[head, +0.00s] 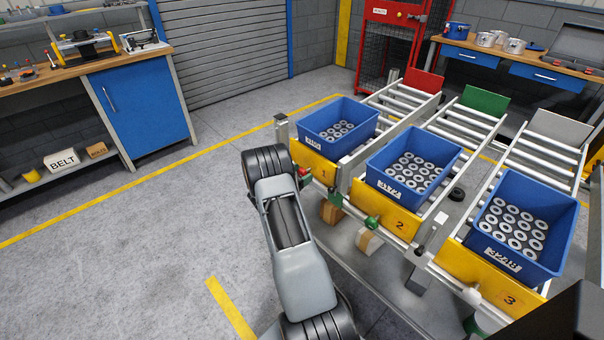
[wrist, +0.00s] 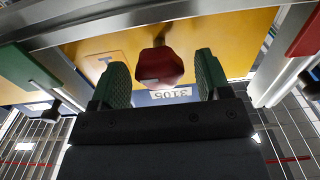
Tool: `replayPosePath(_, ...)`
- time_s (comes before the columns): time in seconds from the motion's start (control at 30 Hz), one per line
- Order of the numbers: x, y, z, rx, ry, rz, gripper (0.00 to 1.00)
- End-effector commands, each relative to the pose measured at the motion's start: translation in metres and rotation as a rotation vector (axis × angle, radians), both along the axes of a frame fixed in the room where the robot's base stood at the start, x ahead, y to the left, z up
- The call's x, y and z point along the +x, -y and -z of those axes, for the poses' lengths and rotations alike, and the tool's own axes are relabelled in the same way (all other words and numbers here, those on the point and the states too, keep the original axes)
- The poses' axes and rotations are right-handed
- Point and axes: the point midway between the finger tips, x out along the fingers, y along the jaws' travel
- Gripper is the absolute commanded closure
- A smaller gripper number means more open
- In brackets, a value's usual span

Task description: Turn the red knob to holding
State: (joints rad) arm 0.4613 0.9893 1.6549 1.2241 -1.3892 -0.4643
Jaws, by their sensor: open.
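The red knob (wrist: 160,66) sits on a short stem on the front of the yellow panel (wrist: 210,45). In the wrist view it lies between the two green fingers of my gripper (wrist: 161,60), with a narrow gap on the left and a wider one on the right. My gripper is open and holds nothing. In the head view the red knob (head: 304,172) shows beside my arm at the front of lane 1, and the arm hides most of the gripper. I see no readable holding mark.
Blue bins of metal rings stand on three roller lanes: bin one (head: 318,128), bin two (head: 383,170), bin three (head: 550,208). A green knob (head: 371,222) is on lane 2's front. Metal rails flank the gripper in the wrist view. Open floor (head: 150,260) lies left.

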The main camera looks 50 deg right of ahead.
Motion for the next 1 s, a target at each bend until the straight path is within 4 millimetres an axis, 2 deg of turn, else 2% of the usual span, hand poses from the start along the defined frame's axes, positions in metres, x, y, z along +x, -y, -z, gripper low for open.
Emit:
replayPosePath(0.13,-0.001,0.0077,0.0002,0.001,0.0,0.001,0.3)
replayPosePath(0.47,-0.0009,0.0092,0.0003,0.001,-0.001,0.0,0.3)
replayPosePath(1.0,-0.0009,0.0089,0.0002,0.001,-0.001,0.0,0.81)
